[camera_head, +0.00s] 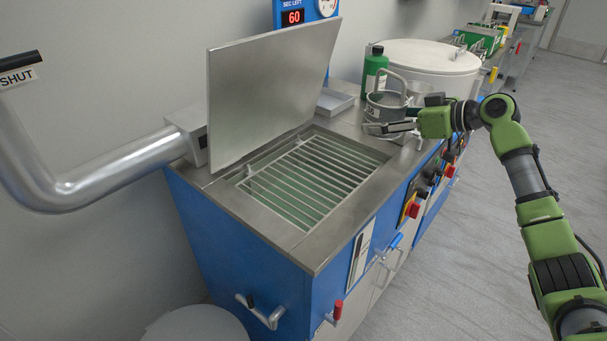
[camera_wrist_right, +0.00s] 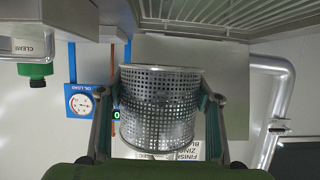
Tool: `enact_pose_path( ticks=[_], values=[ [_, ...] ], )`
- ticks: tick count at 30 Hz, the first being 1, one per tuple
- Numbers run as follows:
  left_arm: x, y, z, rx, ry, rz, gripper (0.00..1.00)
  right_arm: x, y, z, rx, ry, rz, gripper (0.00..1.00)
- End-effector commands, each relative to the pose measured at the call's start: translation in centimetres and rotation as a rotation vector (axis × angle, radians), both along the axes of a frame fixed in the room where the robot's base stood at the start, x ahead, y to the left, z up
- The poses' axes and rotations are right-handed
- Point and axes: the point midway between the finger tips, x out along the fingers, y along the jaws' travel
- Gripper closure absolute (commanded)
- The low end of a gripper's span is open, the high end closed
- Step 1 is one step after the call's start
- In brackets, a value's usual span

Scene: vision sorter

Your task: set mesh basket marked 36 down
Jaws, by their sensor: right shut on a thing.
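The mesh basket (camera_head: 384,108) is a grey metal cylinder with a raised handle and a small label that seems to read 36. In the head view it is over the far part of the steel bench top, beyond the grate. I cannot tell whether its base touches the top. My right gripper (camera_head: 388,128) is shut on the basket from the right. In the right wrist view the perforated basket (camera_wrist_right: 160,112) sits between the two fingers of my right gripper (camera_wrist_right: 160,100). My left gripper is not in view.
A barred grate (camera_head: 310,178) fills the opening in the bench top, with a raised steel lid (camera_head: 270,95) behind it. A green bottle (camera_head: 375,70), a shallow tray (camera_head: 334,101) and a round white lidded vessel (camera_head: 430,60) stand nearby. A thick metal pipe (camera_head: 100,172) crosses the left.

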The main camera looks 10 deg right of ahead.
Motion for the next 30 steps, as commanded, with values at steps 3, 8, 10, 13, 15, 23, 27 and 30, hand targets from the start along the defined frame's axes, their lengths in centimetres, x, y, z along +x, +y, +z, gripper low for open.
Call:
enact_pose_path(
  ticks=[3,8,10,13,15,23,27,30],
  values=[
    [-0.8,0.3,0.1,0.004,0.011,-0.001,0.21,0.3,0.0,0.4,0.001,-0.003,-0.014,0.81],
    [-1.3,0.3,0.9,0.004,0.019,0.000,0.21,-0.4,3.1,-0.9,0.000,-0.001,-0.010,0.81],
    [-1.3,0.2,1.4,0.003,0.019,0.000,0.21,-0.8,4.7,-1.6,0.001,-0.001,-0.010,0.81],
    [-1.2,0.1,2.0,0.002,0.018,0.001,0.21,-1.3,7.0,-2.5,0.002,-0.003,-0.011,0.81],
    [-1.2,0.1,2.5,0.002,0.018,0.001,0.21,-1.6,8.6,-3.2,0.003,-0.003,-0.010,0.81],
    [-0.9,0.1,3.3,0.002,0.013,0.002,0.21,-2.3,11.7,-7.4,0.004,-0.003,-0.013,0.81],
    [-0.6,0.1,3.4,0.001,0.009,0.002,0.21,-2.3,12.3,-8.2,0.003,-0.005,-0.015,0.81],
    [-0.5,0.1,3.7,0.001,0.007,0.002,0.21,-2.5,12.9,-9.0,0.005,-0.003,-0.014,0.81]
  ],
)
